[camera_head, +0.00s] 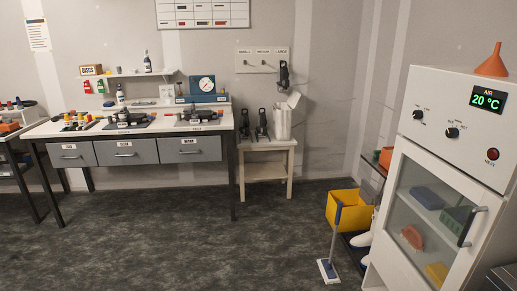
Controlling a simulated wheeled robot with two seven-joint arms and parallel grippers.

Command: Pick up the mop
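The mop (333,246) stands on the dark floor at the lower right in the head view. It has a thin grey handle with a blue grip at its upper end and a flat white-and-blue head (328,271) on the floor. The handle is nearly upright, tilted slightly to the right at the top. It passes in front of a yellow bucket (352,212); I cannot tell whether it touches it. Neither of my grippers is in view.
A white cabinet (447,115) with a glass door stands close on the right, beside the mop. A long bench (100,135) with grey drawers and a small white table (266,168) stand along the back wall. The floor at left and centre is clear.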

